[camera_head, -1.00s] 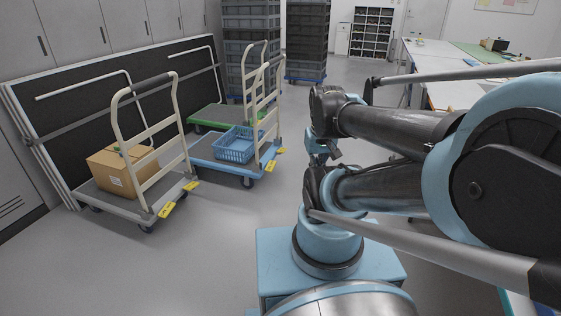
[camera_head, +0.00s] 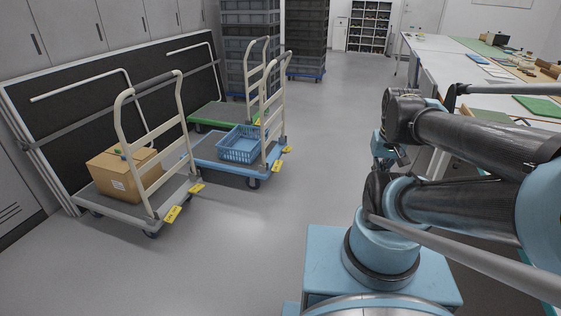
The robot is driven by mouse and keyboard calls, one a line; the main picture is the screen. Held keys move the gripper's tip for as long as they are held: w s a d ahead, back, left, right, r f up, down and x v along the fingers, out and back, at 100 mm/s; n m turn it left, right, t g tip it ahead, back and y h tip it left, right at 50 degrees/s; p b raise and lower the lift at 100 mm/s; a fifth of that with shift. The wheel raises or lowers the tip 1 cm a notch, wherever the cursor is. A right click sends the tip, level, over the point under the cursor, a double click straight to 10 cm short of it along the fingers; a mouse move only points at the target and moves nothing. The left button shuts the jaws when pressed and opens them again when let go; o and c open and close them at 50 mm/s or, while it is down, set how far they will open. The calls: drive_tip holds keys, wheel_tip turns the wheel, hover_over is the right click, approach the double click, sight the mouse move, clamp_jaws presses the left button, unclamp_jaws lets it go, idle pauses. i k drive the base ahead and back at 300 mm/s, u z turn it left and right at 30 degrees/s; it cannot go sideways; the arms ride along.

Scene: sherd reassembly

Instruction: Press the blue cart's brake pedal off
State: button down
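The blue cart (camera_head: 205,149) stands on the floor left of centre, with a cream push handle (camera_head: 272,108) at its right end. A blue basket (camera_head: 240,145) sits on its deck. Two yellow pedals show at the handle end, a nearer one (camera_head: 281,166) and a farther one (camera_head: 287,149). Their exact tilt is too small to tell. My gripper (camera_head: 394,156) seems to be the dark part tucked between my folded arm links at the right, well apart from the cart. Its fingers are too hidden to judge.
A grey cart (camera_head: 100,201) with a cardboard box (camera_head: 124,173) and yellow pedals stands nearer left. A green cart (camera_head: 205,116) is behind the blue one. Stacked crates (camera_head: 250,45) stand at the back. A cluttered worktable (camera_head: 440,58) runs along the right. The middle floor is clear.

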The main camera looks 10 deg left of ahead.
sight(276, 167)
drive_tip(key=z, duration=0.05)
drive_tip(key=i, duration=1.15)
drive_tip(key=u, duration=0.35)
